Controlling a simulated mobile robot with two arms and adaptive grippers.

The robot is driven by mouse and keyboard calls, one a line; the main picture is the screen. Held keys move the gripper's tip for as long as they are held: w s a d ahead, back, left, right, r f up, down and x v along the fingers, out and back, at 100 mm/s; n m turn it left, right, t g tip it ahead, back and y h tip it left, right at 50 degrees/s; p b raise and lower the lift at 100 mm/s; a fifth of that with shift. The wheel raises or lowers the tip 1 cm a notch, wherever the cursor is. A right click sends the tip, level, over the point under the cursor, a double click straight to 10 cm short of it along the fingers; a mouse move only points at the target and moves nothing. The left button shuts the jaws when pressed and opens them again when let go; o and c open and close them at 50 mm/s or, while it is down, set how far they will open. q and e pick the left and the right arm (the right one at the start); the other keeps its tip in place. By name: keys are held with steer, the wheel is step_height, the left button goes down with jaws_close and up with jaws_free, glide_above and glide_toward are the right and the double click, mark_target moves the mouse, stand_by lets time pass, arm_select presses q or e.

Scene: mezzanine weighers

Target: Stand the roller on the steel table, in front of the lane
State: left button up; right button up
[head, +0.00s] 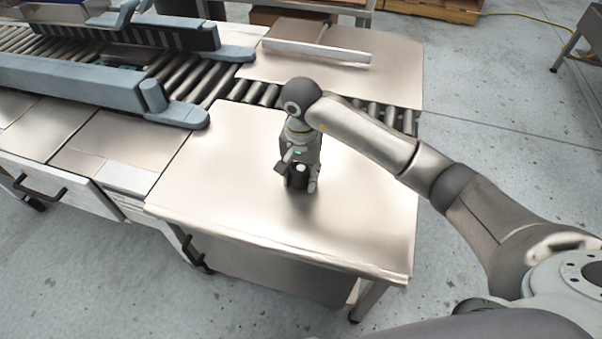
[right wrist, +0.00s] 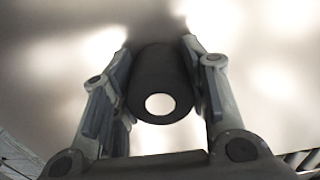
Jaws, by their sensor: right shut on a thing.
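The roller is a short dark cylinder with a pale round end (right wrist: 160,105), held between both fingers of my right gripper in the right wrist view. In the head view my right gripper (head: 300,182) points down over the steel table (head: 230,180), in front of the roller lane (head: 375,112). The roller (head: 301,168) shows there as a small dark piece with a pale top, between the fingers and largely hidden by them. It looks upright and close to the table top. I cannot tell whether it touches the table. My left gripper is not in view.
The lane runs behind the table, with blue-grey side guides (head: 80,82) at the left. The table top around my right gripper is clear. Drawers (head: 55,190) stand at the left.

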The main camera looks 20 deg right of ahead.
mark_target(301, 168)
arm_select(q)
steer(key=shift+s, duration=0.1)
arm_select(e)
steer(key=shift+f, duration=0.1)
steer(key=o, duration=1.1)
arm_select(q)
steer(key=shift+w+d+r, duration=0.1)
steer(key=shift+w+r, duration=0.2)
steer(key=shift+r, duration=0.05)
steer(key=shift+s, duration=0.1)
arm_select(e)
steer(key=shift+r, duration=0.5)
step_height(301, 168, up, 11)
steer(key=shift+f+p, duration=0.15)
steer(key=shift+p, duration=0.2)
steer(key=shift+r, duration=0.2)
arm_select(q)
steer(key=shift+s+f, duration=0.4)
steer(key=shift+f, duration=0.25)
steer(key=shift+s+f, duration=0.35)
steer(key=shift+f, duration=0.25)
